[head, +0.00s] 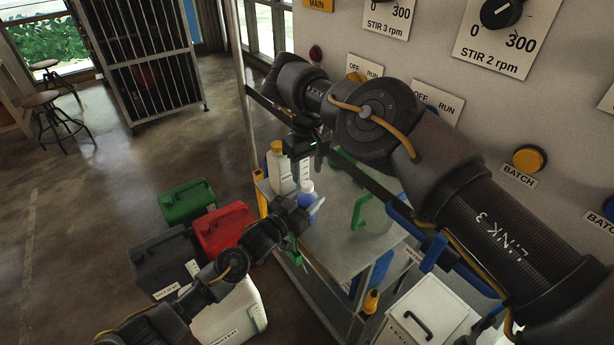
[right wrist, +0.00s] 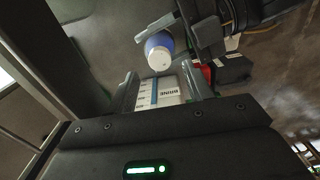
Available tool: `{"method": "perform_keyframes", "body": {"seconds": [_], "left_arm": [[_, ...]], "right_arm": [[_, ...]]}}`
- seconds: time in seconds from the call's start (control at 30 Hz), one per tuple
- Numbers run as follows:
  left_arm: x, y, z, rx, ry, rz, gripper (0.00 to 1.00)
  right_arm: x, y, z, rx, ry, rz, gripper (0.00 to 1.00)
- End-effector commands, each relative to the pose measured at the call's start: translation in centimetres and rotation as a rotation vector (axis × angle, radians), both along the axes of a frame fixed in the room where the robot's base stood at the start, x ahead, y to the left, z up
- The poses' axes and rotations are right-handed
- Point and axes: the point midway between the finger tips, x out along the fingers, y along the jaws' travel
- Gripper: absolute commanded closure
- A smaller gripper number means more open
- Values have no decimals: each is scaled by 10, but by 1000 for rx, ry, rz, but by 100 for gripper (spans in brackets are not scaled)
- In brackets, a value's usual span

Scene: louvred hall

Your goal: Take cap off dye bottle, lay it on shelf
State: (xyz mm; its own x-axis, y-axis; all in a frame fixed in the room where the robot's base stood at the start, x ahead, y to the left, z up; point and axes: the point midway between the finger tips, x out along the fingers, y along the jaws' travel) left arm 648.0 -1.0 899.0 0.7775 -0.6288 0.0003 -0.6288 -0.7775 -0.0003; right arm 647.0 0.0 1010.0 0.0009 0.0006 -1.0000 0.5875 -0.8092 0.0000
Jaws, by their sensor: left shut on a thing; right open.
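The dye bottle (head: 306,203) is small and blue with a white cap (head: 307,186) on top. It also shows in the right wrist view as a blue body (right wrist: 157,41) with the white cap (right wrist: 160,59) towards me. My left gripper (head: 308,208) is shut on the bottle's body and holds it by the rack's edge. My right gripper (head: 303,172) is open and empty, pointing down just above and beside the cap; its fingers also show in the right wrist view (right wrist: 161,84). The grey shelf (head: 335,255) lies below and to the right.
A white jug with an orange cap (head: 282,172) stands close behind the bottle; its brine label shows in the wrist view (right wrist: 170,92). A green-handled container (head: 375,208) occupies the shelf. Green (head: 187,202), red (head: 224,230) and dark (head: 163,262) canisters stand left.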

Motion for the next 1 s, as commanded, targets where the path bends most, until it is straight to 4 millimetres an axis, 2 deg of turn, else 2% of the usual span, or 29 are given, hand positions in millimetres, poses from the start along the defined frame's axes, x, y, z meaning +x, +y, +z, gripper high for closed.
{"method": "perform_keyframes", "body": {"seconds": [0.2, 0.23, 0.4, 0.77, 1.0], "left_arm": [[0, 0, -1, 2, 2, 0, 100], [0, 0, -1, 2, 2, 0, 46], [0, 0, -1, 1, 1, 0, 25], [-5, 4, -1, 0, 0, 0, 25], [-38, 31, -3, 0, 2, 0, 25]], "right_arm": [[0, 0, 1, -1, 1, 0, 49], [0, 0, 1, -1, 1, 0, 49], [0, 0, 1, -1, 1, 0, 49], [0, 0, 0, -1, 1, 0, 49], [0, 0, -6, -1, 1, 0, 49]]}}
